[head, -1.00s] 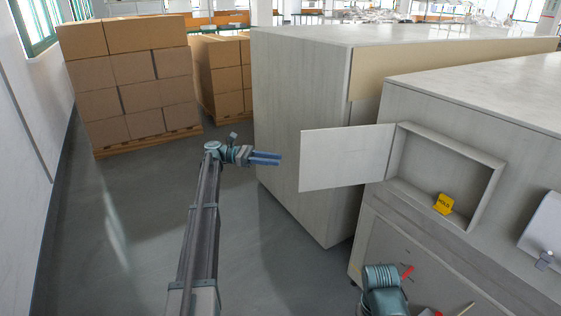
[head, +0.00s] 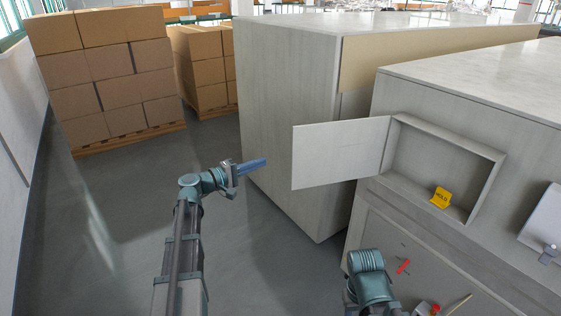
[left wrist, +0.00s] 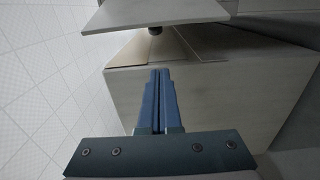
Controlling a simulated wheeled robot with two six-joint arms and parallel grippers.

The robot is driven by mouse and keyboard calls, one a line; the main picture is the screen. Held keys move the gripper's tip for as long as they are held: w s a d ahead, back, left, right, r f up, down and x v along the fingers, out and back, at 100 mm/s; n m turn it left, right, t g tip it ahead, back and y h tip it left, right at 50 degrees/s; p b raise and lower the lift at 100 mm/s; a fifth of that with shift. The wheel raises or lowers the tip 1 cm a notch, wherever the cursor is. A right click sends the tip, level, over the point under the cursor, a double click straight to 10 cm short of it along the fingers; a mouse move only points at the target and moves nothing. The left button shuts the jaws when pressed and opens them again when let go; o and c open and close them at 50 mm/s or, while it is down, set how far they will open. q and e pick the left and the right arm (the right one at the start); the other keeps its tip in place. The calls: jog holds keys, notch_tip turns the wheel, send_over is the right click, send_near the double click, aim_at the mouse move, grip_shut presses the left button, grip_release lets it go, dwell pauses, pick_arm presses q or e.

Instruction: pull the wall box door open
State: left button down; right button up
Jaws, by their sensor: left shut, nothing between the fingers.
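The wall box (head: 488,190) is a shallow pale recess in the cabinet face at the right of the head view. Its flat pale door (head: 340,152) stands swung wide open to the left of the recess. A yellow tag marked HOLD (head: 440,197) sits inside the box. My left gripper (head: 262,164) is shut and empty, to the left of the door and apart from it. In the left wrist view the blue fingers (left wrist: 160,100) are together, and a pale panel (left wrist: 150,14), likely the door, shows beyond them. My right gripper cannot be made out; part of my right arm shows low down.
A large pale cabinet (head: 285,120) stands behind the door. Stacked cartons (head: 105,80) on a pallet stand at the back left. A white unit (head: 542,222) is on the wall at far right. Grey floor (head: 100,230) is clear around my left arm.

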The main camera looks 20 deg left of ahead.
pick_arm(q)
jog(key=x, duration=1)
jog(key=shift+s+d, duration=0.55)
jog(key=shift+s, duration=0.35)
jog(key=shift+s+d, duration=0.55)
jog(key=shift+s, duration=0.35)
